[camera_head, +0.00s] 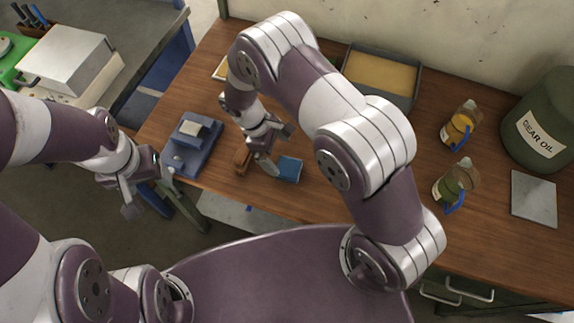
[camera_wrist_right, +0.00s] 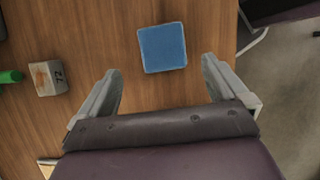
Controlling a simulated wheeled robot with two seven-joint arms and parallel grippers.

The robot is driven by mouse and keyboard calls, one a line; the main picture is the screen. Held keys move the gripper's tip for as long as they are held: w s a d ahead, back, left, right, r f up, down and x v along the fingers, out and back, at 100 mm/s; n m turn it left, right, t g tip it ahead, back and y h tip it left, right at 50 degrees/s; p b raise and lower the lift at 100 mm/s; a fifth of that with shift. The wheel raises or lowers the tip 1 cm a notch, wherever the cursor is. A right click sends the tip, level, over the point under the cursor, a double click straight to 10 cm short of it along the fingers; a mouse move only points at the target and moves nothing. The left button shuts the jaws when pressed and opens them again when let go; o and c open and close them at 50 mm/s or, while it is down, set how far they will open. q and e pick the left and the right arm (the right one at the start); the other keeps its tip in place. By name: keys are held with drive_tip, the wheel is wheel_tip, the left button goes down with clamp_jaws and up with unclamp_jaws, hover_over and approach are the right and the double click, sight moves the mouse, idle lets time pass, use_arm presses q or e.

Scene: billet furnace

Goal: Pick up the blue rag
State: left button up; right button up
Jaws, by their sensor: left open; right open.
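The blue rag (camera_head: 289,169) is a small flat square on the wooden table, near its front edge in the head view. In the right wrist view the blue rag (camera_wrist_right: 162,48) lies flat ahead of and between the fingers. My right gripper (camera_head: 275,148) is open and empty, just left of and above the rag; its two fingers also show in the right wrist view (camera_wrist_right: 165,85). My left gripper (camera_head: 146,192) is open and empty, off the table's left front edge, away from the rag.
A blue-grey fixture (camera_head: 192,145) stands left on the table. A brown block (camera_head: 242,160) lies left of the rag. A marked block (camera_wrist_right: 48,78) shows in the wrist view. A tray (camera_head: 382,78), two jugs (camera_head: 459,127) (camera_head: 455,187) and a gear oil drum (camera_head: 545,125) stand further right.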

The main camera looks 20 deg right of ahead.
sight(288, 167)
drive_tip(key=shift+s+d+f+p, duration=0.65)
drive_tip(key=shift+d+f+p, duration=0.25)
drive_tip(key=shift+p, duration=0.1)
drive_tip(key=x, duration=0.3)
drive_tip(key=shift+a+p, duration=0.3)
drive_tip(key=shift+p, duration=0.05)
drive_tip(key=shift+w+a+f, duration=0.15)
drive_tip(key=shift+f, duration=0.2)
drive_tip(key=c, duration=1.1)
use_arm(q)
drive_tip(key=r, duration=0.3)
drive_tip(key=shift+s+d, duration=0.15)
drive_tip(key=shift+d, duration=0.15)
drive_tip(key=shift+f, duration=0.1)
use_arm(e)
drive_tip(key=shift+r, duration=0.1)
